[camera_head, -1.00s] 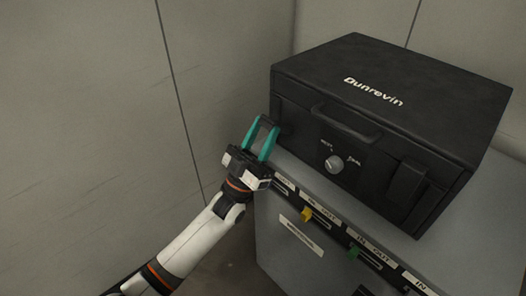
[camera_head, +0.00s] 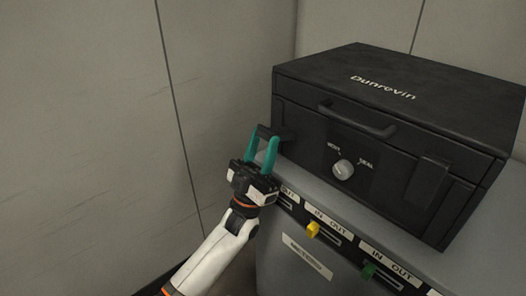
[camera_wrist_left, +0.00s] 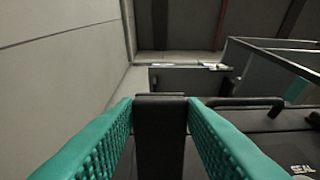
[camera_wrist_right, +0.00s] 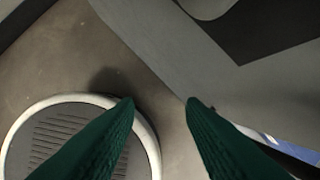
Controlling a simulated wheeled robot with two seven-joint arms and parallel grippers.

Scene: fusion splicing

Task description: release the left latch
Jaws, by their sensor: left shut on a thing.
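The black case marked "Dunrevin" (camera_head: 395,125) stands closed on a grey cabinet. Its left latch (camera_wrist_left: 160,135) is a dark bar at the front left, between the two green fingers of my left gripper (camera_head: 264,145). In the left wrist view, my left gripper (camera_wrist_left: 160,112) is shut on the latch, with a finger on each side. In the head view the fingers and gripper body partly hide the latch. The right latch (camera_head: 428,182) lies against the front of the case. My right gripper (camera_wrist_right: 160,104) is open and empty; it is outside the head view.
A handle (camera_head: 357,121) and a round knob (camera_head: 343,169) are on the case front. The grey cabinet (camera_head: 300,235) has a yellow slider (camera_head: 312,229) and a green slider (camera_head: 368,271). A wall (camera_head: 80,150) stands left of my left arm. A round white-rimmed object (camera_wrist_right: 75,105) is below my right gripper.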

